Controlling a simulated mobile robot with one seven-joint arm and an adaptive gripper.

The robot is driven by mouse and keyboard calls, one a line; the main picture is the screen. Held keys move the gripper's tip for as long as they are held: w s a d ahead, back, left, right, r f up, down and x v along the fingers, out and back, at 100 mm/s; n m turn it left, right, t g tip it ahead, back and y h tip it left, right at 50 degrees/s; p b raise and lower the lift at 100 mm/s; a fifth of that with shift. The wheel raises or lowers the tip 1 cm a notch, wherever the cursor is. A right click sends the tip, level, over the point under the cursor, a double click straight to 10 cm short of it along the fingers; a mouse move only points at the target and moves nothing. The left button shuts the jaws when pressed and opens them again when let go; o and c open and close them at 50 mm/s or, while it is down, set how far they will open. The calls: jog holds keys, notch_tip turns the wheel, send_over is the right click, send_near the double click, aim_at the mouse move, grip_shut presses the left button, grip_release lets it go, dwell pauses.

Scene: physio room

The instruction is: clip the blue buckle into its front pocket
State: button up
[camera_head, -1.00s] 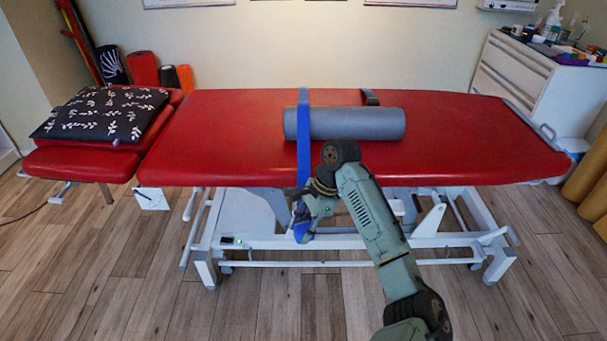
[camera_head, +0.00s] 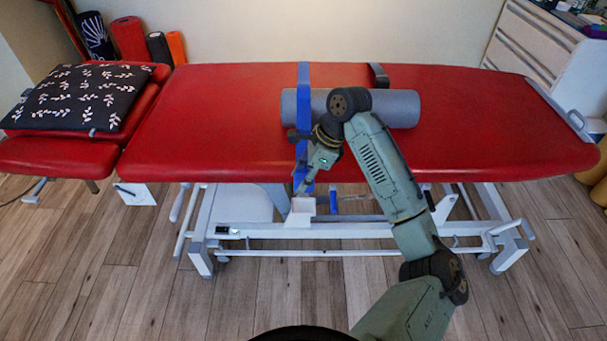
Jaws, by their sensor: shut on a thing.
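A blue strap (camera_head: 304,88) runs over the red treatment couch (camera_head: 220,110) and a grey roll, then down over the front edge. My gripper (camera_head: 303,188) is at the strap's lower end, just below the couch's front edge, pointing down. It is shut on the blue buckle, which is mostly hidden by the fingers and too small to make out. A small pale box (camera_head: 300,212), apparently the front pocket, is right under the fingertips. I cannot tell whether the buckle touches it. A blue piece (camera_head: 333,200) hangs just right of the box.
The grey roll (camera_head: 400,108) lies across the couch, with a dark strap (camera_head: 378,76) behind it. A patterned black pillow (camera_head: 80,97) lies on the left end. The white couch frame (camera_head: 370,230) stands low in front. The wooden floor (camera_head: 130,270) before it is clear.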

jog(key=shift+f+b, duration=3)
jog(key=shift+b, duration=0.7)
jog(key=shift+f, duration=1.05)
jog(key=o, duration=1.2)
jog(key=shift+f, duration=0.15)
jog(key=shift+o, duration=0.3)
jog(key=shift+w+d+r, duration=0.1)
jog(key=shift+d+r, duration=0.15)
jog(key=shift+r, duration=0.35)
jog(key=v, duration=1.1)
